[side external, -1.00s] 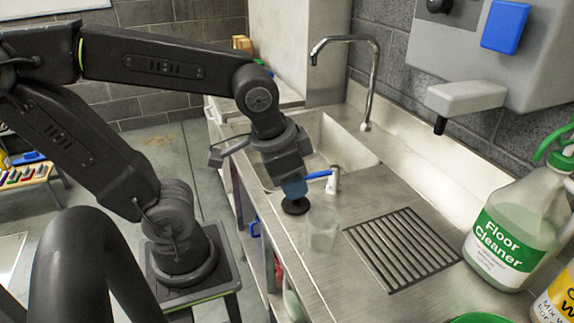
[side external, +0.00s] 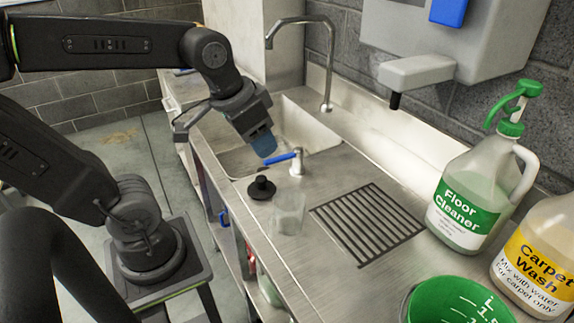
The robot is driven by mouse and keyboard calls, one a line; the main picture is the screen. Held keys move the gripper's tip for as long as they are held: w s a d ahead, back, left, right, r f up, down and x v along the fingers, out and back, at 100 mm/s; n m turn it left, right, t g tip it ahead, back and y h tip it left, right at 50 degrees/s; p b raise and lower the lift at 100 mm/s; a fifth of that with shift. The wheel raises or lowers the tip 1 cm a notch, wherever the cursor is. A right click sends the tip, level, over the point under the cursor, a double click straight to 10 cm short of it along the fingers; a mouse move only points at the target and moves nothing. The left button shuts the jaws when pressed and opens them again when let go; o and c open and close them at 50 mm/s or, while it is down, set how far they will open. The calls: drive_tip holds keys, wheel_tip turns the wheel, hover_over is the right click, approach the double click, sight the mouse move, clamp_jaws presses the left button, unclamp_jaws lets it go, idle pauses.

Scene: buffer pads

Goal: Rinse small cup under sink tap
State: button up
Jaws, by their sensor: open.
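A small clear cup (side external: 288,214) stands upright on the steel counter, in front of the sink and left of the drain grate. My gripper (side external: 263,150) is open, with blue fingers pointing down. It hangs above the counter by the sink's near edge, up and left of the cup and apart from it. The sink (side external: 232,162) has a tall curved tap (side external: 328,70) at its back. A short valve with a blue lever (side external: 280,159) stands at the sink's near corner. A black round stopper with a knob (side external: 261,189) sits on the counter below my gripper, left of the cup.
A slotted drain grate (side external: 366,222) is right of the cup. A Floor Cleaner jug (side external: 465,210), a Carpet Wash bottle (side external: 540,262) and a green measuring container (side external: 412,305) crowd the right. A grey wall dispenser (side external: 415,72) overhangs the back. The counter's front edge is left of the cup.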

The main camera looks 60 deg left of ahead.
drive_tip(key=w+a+g, duration=0.3)
drive_tip(key=w+a, duration=0.5)
drive_tip(key=g+h, duration=0.2)
approach(283, 159)
drive_tip(key=f, duration=0.2)
drive_tip(key=s+f, duration=0.1)
drive_tip(key=f, duration=0.2)
drive_tip(key=s+f, duration=0.1)
drive_tip(key=f, duration=0.2)
drive_tip(key=shift+s+d+f, duration=0.1)
drive_tip(key=shift+d+f, duration=0.15)
clamp_jaws()
